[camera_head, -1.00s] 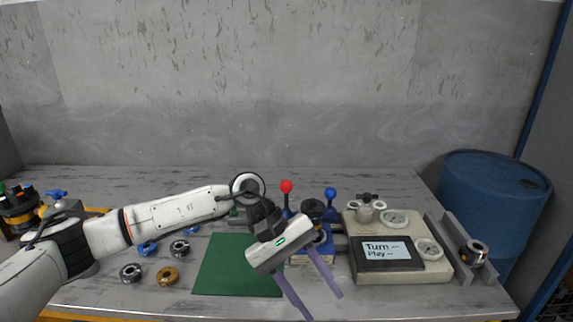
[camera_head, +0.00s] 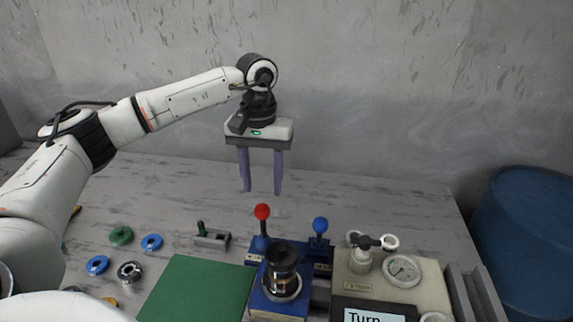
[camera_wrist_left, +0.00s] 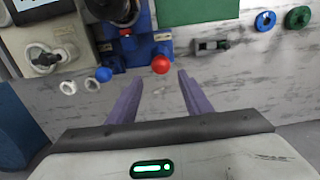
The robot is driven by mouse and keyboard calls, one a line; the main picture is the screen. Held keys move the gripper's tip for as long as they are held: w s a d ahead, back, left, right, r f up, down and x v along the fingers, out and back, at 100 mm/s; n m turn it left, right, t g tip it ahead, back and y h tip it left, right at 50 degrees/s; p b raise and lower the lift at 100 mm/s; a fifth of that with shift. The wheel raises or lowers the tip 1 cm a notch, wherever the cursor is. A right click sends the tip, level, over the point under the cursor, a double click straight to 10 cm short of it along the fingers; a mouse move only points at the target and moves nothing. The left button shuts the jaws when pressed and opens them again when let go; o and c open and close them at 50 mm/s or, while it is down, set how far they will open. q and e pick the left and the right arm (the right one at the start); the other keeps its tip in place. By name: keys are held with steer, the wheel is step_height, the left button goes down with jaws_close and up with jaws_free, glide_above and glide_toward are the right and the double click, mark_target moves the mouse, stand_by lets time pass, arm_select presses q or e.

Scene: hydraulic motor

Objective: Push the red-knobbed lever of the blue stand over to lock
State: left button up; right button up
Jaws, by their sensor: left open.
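The blue stand (camera_head: 257,306) is at the lower middle of the head view, with a dark cylindrical motor part (camera_head: 283,262) seated on it. Its lever with a red knob (camera_head: 262,211) stands up at the back left of the stand; a blue-knobbed lever (camera_head: 320,225) is to its right. In the left wrist view the red knob (camera_wrist_left: 161,64) appears just beyond the gap between the fingers. My left gripper (camera_head: 262,192) is open and empty, fingers pointing down, above and behind the red knob and apart from it. My right gripper is not seen.
A green mat (camera_head: 196,290) lies left of the stand. A beige gauge box (camera_head: 421,275) stands to the right. The table behind the stand is clear.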

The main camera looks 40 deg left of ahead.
mark_target(261, 205)
arm_select(q)
steer(key=shift+f, duration=0.1)
steer(key=shift+s+f+b, duration=0.55)
steer(key=shift+f+b, duration=0.2)
steer(key=shift+f, duration=0.05)
step_height(261, 205, down, 6)
steer(key=b, duration=0.4)
steer(key=shift+w+r, duration=0.1)
steer(key=shift+f, duration=0.55)
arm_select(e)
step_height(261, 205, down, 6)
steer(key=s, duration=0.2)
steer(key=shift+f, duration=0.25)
arm_select(q)
steer(key=shift+c, duration=0.4)
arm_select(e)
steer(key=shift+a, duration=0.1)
arm_select(q)
steer(key=c, duration=0.6)
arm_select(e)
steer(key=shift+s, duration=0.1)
